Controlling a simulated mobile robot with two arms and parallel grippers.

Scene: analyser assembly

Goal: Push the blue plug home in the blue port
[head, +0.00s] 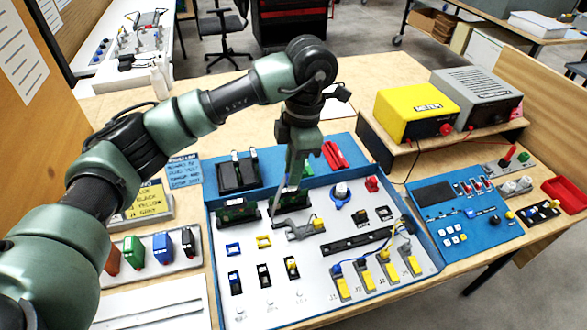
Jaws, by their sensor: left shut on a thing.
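My left gripper (294,182) comes down from above at the back of the white panel (350,206). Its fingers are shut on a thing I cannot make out. The tips show close to a green circuit board (289,203); contact is unclear. A small blue-framed port (233,249) lies at the panel's left, in line with a yellow-framed one (264,241). A dark slot with blue on it (235,282) sits in front of that. I cannot tell for sure which part is the blue plug. The gripper is apart from the blue-framed port, behind and right of it. My right gripper is out of view.
A tray of coloured blocks (160,247) stands left of the panel. A grey wrench-like part (298,228) lies in front of the gripper. Yellow plugs with cables (367,280) stand at front right. A yellow box (415,107) and grey box (476,98) stand on a back-right shelf.

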